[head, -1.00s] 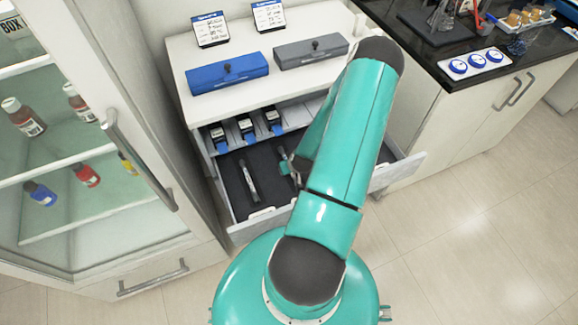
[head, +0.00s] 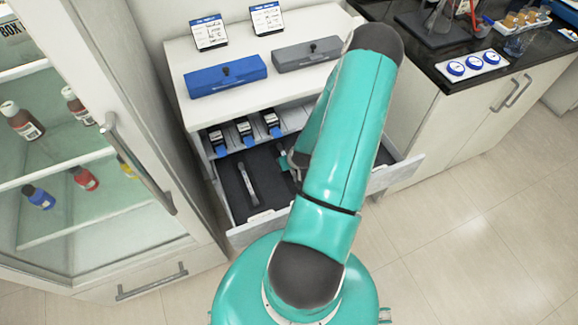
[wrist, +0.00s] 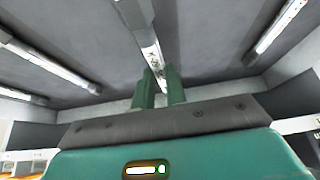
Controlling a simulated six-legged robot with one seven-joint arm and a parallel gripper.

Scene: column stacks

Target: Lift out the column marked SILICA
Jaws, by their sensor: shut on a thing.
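An open drawer (head: 262,217) with a dark lining holds pale, slim columns. One column (head: 248,185) lies in its left part. In the wrist view, a column on the left (wrist: 50,65), a middle column (wrist: 146,38) and a column on the right (wrist: 278,25) show. My gripper (wrist: 159,72) has its two green fingers on either side of the middle column's near end and is shut on it. In the head view my gripper (head: 286,160) is mostly hidden by my arm. I cannot tell whether the column is clear of the drawer floor.
A shelf above the drawer holds several small dark devices (head: 245,131). A blue case (head: 226,75) and a grey case (head: 307,54) with two sign cards (head: 210,32) stand on the cabinet top. A glass-door cabinet (head: 120,150) is close on the left. The floor on the right is clear.

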